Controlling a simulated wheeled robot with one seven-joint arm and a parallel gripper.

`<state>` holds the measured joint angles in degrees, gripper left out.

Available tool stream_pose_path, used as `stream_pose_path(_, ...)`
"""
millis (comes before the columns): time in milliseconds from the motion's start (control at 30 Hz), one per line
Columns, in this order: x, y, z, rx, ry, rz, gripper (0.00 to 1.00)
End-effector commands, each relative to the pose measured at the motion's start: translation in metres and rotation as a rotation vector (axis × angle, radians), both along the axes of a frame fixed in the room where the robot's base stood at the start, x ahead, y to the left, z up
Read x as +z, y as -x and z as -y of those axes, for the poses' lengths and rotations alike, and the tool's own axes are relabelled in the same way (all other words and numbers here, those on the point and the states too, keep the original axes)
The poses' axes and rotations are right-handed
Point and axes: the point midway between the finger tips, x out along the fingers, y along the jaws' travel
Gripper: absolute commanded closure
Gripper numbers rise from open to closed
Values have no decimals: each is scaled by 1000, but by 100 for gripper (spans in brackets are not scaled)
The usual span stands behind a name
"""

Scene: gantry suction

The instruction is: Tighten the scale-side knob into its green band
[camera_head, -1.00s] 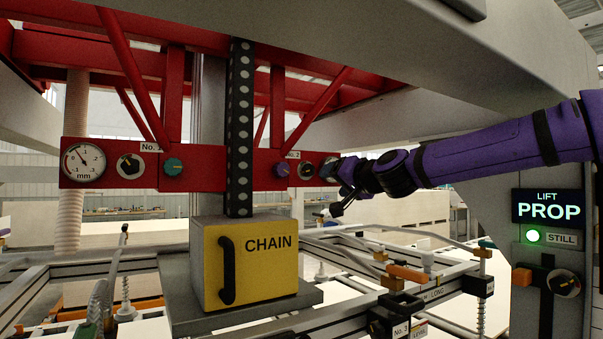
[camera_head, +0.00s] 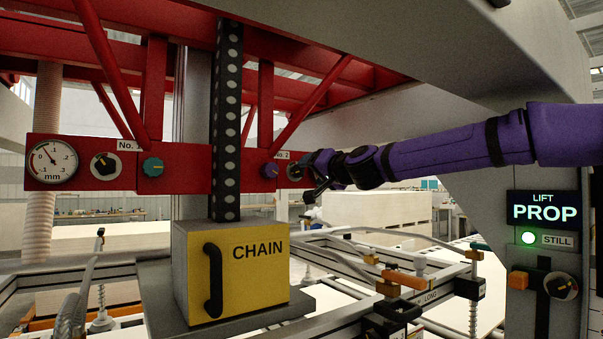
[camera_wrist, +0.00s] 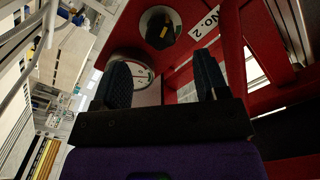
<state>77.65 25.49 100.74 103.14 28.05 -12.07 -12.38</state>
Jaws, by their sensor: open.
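A red beam (camera_head: 190,172) carries a white mm gauge (camera_head: 52,162), a black knob on a pale dial (camera_head: 105,165), a teal knob (camera_head: 152,167) and a purple knob (camera_head: 270,170). My gripper (camera_head: 308,182) is at the beam's right end, beside the purple knob. In the wrist view my gripper (camera_wrist: 161,68) is open, with dark ribbed pads apart and nothing held. A black knob with a yellow mark (camera_wrist: 160,30) sits beyond the pads beside the No. 2 label (camera_wrist: 204,24). A white gauge (camera_wrist: 138,70) shows partly behind the left pad. I cannot make out a green band.
A yellow CHAIN box (camera_head: 232,272) with a black handle stands below the beam. A black perforated chain strip (camera_head: 228,130) rises from it. A LIFT PROP panel (camera_head: 545,210) with a lit green lamp is at right. Metal rails and clamps fill the lower area.

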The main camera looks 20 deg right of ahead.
Motion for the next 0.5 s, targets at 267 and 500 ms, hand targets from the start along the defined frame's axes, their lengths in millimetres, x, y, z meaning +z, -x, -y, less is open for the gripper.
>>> stream_pose_path(267,0,-22,-9,2,1,1,33)
stream_pose_path(500,1,-40,-14,2,1,1,33)
